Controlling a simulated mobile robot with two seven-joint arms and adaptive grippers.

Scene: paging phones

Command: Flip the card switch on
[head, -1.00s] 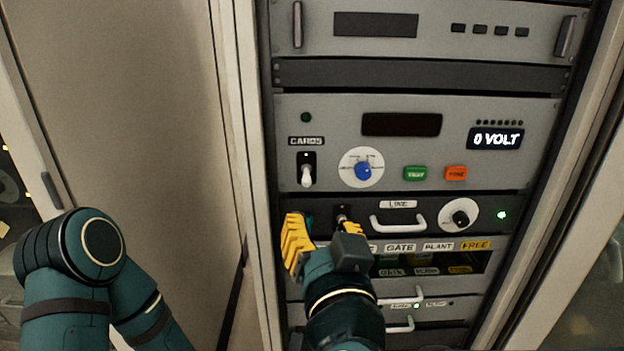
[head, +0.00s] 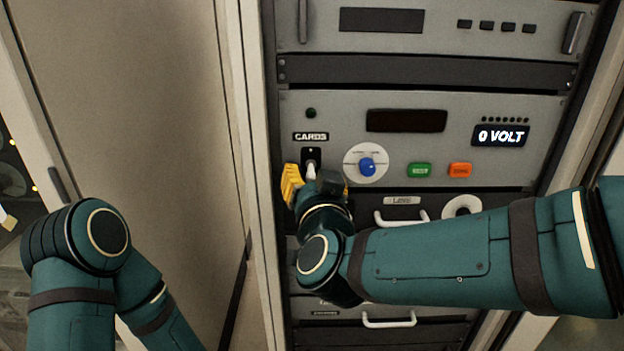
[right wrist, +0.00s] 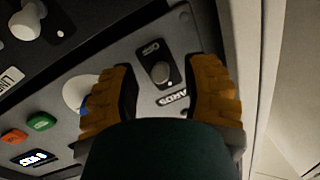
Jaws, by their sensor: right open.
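The card switch (head: 311,171) is a pale toggle lever on a black plate under the "CARDS" label (head: 311,136), on the left of the grey panel. Its lever points down in the head view. My right gripper (head: 312,183) is open just below and around it, and its yellow fingers and wrist hide the lever's lower end. In the right wrist view the switch (right wrist: 160,72) shows upside down between the two spread fingers of the gripper (right wrist: 167,80). I cannot tell whether a finger touches it. My left gripper is not in view.
A blue knob (head: 367,168) on a white dial sits right of the switch, then a green button (head: 419,170) and an orange button (head: 460,170). A display (head: 501,136) reads "0 VOLT". The dark lamp (head: 311,113) is above the label. The cabinet frame (head: 249,180) stands close on the left.

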